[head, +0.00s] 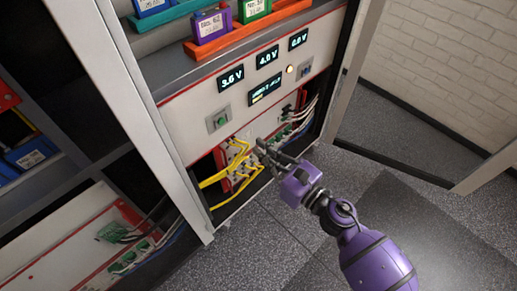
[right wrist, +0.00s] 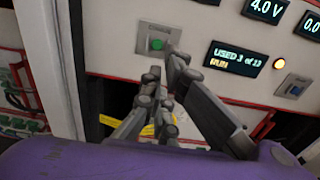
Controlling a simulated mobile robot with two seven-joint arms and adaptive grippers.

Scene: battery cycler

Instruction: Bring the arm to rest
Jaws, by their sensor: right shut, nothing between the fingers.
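My right gripper (head: 264,150) is on a purple arm that comes in from the lower right in the head view. It is shut and empty, in front of the lower part of the cycler's white panel (head: 183,128). In the right wrist view the gripper's grey fingers (right wrist: 163,75) show just below and right of the green button (right wrist: 157,44); I cannot tell whether they touch the panel. The green button also shows in the head view (head: 219,121), up and left of the gripper. My left gripper is not in view.
Yellow cables (head: 222,177) hang from the opening left of the gripper. A blue button (head: 305,68) and a lit amber lamp (head: 290,70) are on the panel. An orange tray (head: 235,42) holds batteries above. The grey floor (head: 430,215) at the right is clear.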

